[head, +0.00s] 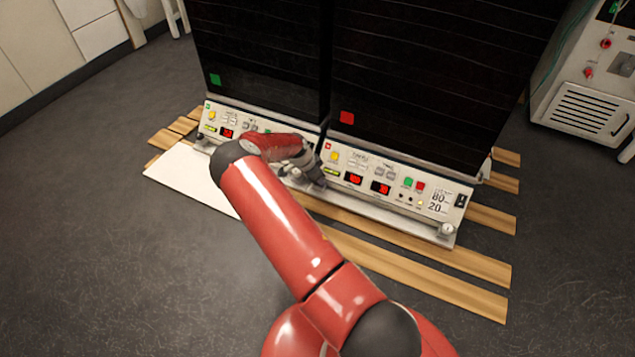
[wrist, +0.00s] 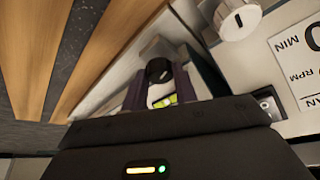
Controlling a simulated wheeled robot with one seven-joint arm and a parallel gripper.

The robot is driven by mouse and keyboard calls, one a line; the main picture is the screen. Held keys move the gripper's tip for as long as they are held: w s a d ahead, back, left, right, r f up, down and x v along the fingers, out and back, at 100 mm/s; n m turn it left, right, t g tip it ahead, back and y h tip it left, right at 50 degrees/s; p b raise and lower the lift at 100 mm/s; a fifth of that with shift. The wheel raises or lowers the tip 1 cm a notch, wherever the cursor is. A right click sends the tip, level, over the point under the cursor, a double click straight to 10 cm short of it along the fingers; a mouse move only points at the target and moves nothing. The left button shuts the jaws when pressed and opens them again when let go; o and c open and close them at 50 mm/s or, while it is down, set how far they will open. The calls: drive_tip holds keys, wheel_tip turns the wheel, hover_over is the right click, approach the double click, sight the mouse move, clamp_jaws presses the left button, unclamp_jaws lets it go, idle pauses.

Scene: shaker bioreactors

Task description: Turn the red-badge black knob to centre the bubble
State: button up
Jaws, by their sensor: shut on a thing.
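My gripper (head: 317,183) is at the lower left corner of that panel. In the wrist view the black knob (wrist: 159,70) sits between my two dark fingers, which are shut on it; a light mark shows on its face. A yellow-green level vial (wrist: 165,101) shows in part just behind the knob, and also on the panel in the head view (head: 331,173). The bubble's position cannot be made out. The arm hides the knob in the head view.
A green-badge unit (head: 215,79) stands close on the left. A white knob (wrist: 237,20) shows near the gripper in the wrist view, and another (head: 447,229) at the red-badge unit's right corner. Wooden slats (head: 430,271) lie beneath. The grey floor in front is clear.

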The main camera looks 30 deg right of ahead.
drive_tip(key=shift+w+m+g+b, duration=0.15)
drive_tip(key=shift+m+g+b, duration=0.25)
drive_tip(key=shift+m, duration=0.7)
drive_tip(key=o, duration=0.7)
drive_tip(key=p+v, duration=0.1)
drive_tip(key=v, duration=0.6)
drive_tip(key=shift+a+r, duration=0.2)
drive_tip(key=shift+r, duration=0.15)
